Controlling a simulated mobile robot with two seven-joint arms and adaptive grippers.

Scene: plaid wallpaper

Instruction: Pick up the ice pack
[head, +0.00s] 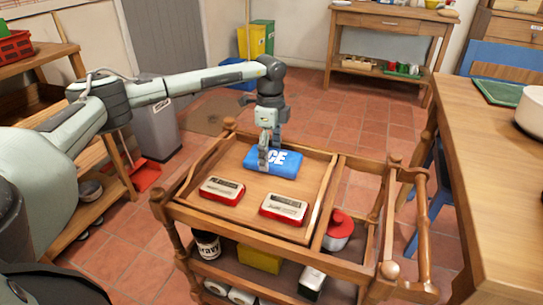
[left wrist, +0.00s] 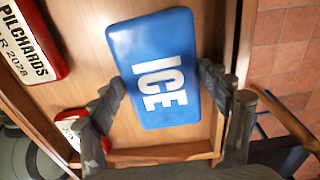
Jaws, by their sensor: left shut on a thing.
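The ice pack (head: 284,163) is a blue slab with white "ICE" lettering. It lies on the tray top (head: 190,213) of a wooden trolley, toward the tray's far side. My left gripper (head: 265,160) reaches down from above with its fingers at the ice pack's left part in the head view. In the left wrist view the ice pack (left wrist: 150,50) lies between the two fingers, which are shut on its sides. I cannot tell any gap between it and the tray. The right gripper is not in view.
Two red-and-white tins, a left tin (head: 222,190) and a right tin (head: 284,208), lie on the tray near its front. The trolley's raised rails and posts surround the tray. A wooden table (head: 500,170) stands to the right.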

